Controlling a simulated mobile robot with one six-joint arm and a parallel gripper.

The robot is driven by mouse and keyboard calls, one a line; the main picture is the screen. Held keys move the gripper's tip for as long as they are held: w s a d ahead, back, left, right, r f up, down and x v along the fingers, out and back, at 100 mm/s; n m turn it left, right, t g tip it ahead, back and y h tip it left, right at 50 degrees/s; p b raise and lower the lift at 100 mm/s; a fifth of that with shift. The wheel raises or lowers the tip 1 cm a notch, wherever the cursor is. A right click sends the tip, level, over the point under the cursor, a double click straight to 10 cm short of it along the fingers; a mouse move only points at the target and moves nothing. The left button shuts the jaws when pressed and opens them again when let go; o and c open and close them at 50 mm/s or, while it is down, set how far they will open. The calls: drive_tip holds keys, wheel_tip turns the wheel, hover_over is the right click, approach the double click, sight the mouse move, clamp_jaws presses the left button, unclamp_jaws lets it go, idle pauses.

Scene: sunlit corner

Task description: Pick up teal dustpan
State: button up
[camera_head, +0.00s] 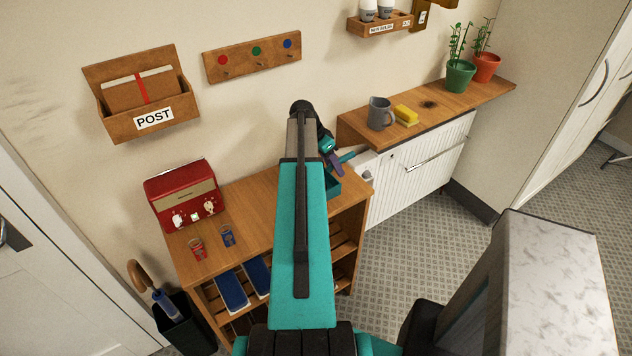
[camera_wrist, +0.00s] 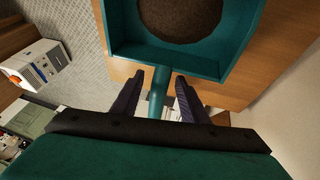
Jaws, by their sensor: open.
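The teal dustpan (camera_wrist: 232,66) fills the top of the wrist view, with a round brown mass in its pan. Its round handle (camera_wrist: 158,88) points toward me and lies between the two dark fingers of my gripper (camera_wrist: 158,85). The fingers are open, with gaps on both sides of the handle. In the head view, part of the dustpan (camera_head: 333,187) shows at the right end of the wooden shelf top. My gripper (camera_head: 332,158) is beside its handle there. My teal arm hides much of the pan.
A grey mug (camera_head: 380,112) and yellow sponge (camera_head: 405,115) sit on the right-hand ledge (camera_head: 440,103). The wall is close behind.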

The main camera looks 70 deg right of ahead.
idle(0.4)
clamp_jaws()
drive_tip(key=shift+r, duration=0.1)
drive_tip(key=shift+r+b, duration=1)
drive_tip(key=shift+r, duration=0.6)
drive_tip(key=w+a+r+b, duration=0.1)
drive_tip(key=a+b, duration=0.3)
drive_tip(key=a, duration=1.2)
drive_tip(key=shift+w+r, duration=0.3)
drive_tip(key=shift+w, duration=0.1)
